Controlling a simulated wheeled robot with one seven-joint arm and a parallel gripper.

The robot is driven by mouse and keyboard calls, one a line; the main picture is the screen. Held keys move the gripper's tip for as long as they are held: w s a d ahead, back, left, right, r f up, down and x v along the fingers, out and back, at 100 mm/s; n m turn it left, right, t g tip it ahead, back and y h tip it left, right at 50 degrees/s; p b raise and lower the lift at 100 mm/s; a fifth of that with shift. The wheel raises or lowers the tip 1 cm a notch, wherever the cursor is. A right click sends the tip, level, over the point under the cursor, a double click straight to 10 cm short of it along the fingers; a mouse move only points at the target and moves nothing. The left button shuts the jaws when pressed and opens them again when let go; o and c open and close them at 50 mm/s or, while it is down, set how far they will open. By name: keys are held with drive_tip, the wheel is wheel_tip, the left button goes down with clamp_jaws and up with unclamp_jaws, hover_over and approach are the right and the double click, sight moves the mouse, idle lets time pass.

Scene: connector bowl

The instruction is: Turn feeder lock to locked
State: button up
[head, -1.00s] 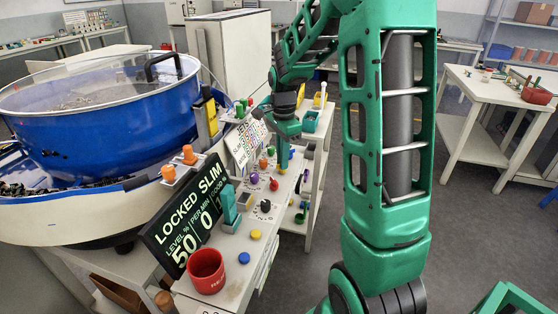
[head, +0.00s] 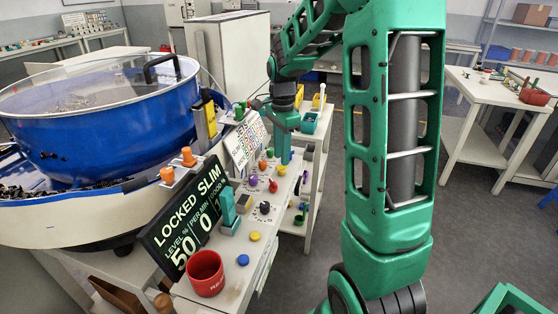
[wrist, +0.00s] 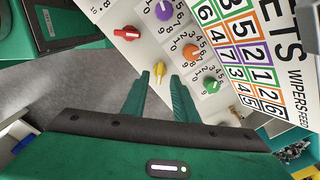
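The lock cannot be picked out by a readable label. A small yellow knob (wrist: 159,72) lies just beyond and between my fingertips in the wrist view, with no clear contact. A red knob (wrist: 127,33) sits to its upper left. My gripper (wrist: 161,80) has its two green fingers apart, with nothing visibly held. In the head view my gripper (head: 285,158) points down at the far part of the white control panel (head: 232,248), and its tips cover the knobs there. The black display (head: 185,220) reads LOCKED SLIM, level 50.
Purple (wrist: 163,10), orange (wrist: 190,52) and green (wrist: 211,85) knobs stand close by in the wrist view. A blue bowl feeder (head: 100,125) stands left of the panel. A red cup (head: 206,274) stands at the panel's near end. Open floor lies right of the panel.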

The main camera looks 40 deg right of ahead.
sight(282, 170)
wheel_tip(282, 170, up, 8)
drive_tip(key=shift+f, duration=0.1)
idle(0.4)
wheel_tip(282, 170, down, 11)
drive_tip(key=shift+r, duration=0.15)
idle(0.5)
drive_tip(key=shift+r, duration=0.1)
